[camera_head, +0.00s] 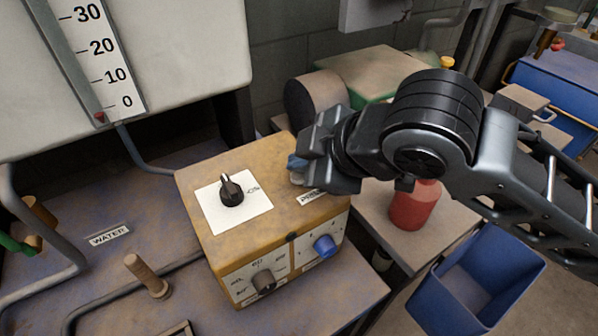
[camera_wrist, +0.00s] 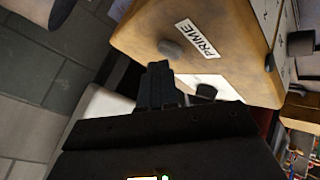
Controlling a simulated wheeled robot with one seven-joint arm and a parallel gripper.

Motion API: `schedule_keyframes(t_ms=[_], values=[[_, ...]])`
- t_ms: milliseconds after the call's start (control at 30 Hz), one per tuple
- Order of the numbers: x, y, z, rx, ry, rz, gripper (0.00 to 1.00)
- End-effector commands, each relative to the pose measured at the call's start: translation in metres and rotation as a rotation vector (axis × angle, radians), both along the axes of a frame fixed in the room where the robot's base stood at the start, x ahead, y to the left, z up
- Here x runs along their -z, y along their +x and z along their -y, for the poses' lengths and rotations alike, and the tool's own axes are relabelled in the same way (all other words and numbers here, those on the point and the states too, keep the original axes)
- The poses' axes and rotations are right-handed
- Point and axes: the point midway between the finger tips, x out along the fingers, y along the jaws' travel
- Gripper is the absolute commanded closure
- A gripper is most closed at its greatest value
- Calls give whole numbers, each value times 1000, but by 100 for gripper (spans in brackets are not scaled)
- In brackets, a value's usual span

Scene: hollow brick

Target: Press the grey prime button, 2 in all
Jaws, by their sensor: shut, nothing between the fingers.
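The grey prime button (camera_wrist: 170,48) is a small round knob on the yellow-brown box, beside the PRIME label (camera_wrist: 198,40) in the wrist view. In the head view the label (camera_head: 311,196) shows only in part, and my gripper mostly hides the button. My gripper (camera_head: 296,164) is shut and empty at the box's far right top edge. In the wrist view its fingertips (camera_wrist: 158,68) appear close to the button, with a sliver of box between them in the picture. I cannot tell whether they touch.
The box top (camera_head: 222,240) also carries a black pointer knob (camera_head: 231,190) on a white plate. Its front has a blue knob (camera_head: 325,245) and a dark knob (camera_head: 264,281). A red container (camera_head: 414,208) and a blue bin (camera_head: 478,275) stand to the right.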

Motion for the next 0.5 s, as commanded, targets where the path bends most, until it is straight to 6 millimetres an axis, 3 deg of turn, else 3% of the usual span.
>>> schedule_keyframes(t_ms=[500], values=[[6, 0, 0, 0, 0, 0, 100]])
